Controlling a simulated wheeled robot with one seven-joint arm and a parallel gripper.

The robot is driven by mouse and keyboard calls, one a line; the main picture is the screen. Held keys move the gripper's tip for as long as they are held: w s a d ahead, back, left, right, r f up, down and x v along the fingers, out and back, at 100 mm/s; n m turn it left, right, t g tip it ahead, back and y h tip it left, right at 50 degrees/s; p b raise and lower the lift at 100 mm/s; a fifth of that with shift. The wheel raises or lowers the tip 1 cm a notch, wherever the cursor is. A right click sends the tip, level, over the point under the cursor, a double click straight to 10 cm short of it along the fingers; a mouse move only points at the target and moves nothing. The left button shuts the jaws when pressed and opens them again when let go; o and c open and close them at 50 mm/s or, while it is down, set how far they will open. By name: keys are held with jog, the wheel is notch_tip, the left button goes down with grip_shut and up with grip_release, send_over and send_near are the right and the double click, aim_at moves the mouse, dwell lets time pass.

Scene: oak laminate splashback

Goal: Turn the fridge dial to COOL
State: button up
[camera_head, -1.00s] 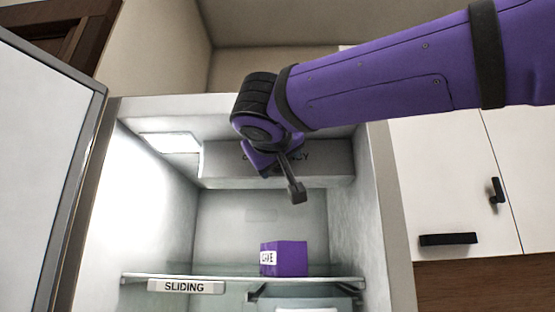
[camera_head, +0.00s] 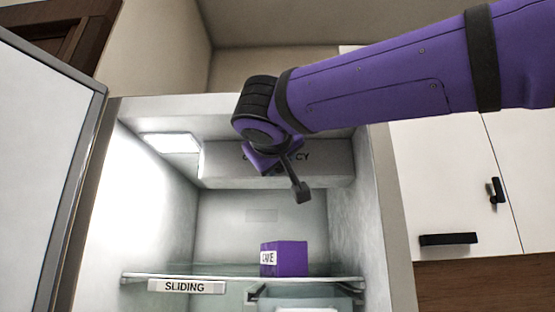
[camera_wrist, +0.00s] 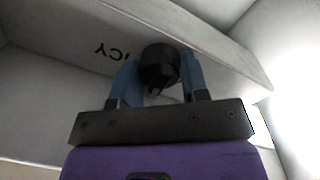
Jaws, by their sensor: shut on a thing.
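The dark round dial (camera_wrist: 160,66) is on the pale panel (camera_head: 330,165) under the fridge ceiling, seen close in the wrist view. In the head view my wrist covers most of it. My gripper (camera_wrist: 158,72) has its two blue fingers on either side of the dial, shut on it. The end of the word "ICY" shows beside the dial in the wrist view. The middle of the panel's lettering is hidden in the head view. I see no readable COOL mark, and I cannot tell which setting the dial points to.
The fridge door (camera_head: 45,170) stands open at the left. A glass shelf (camera_head: 345,282) with a "SLIDING" label (camera_head: 187,287) holds a purple box (camera_head: 290,258) marked "CAKE" below my gripper. White cabinets (camera_head: 440,180) with black handles stand at the right.

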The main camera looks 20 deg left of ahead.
jog(key=n, duration=0.6)
jog(key=shift+f+n, duration=0.1)
jog(key=shift+n, duration=0.3)
jog(key=n, duration=0.6)
jog(key=shift+n+y, duration=0.3)
jog(key=shift+n, duration=0.1)
jog(key=o, duration=0.9)
jog(key=shift+o, duration=0.2)
jog(key=v, duration=1)
jog(key=shift+s+d+f, duration=0.15)
jog(key=shift+s+f, duration=0.05)
jog(key=shift+s, duration=0.15)
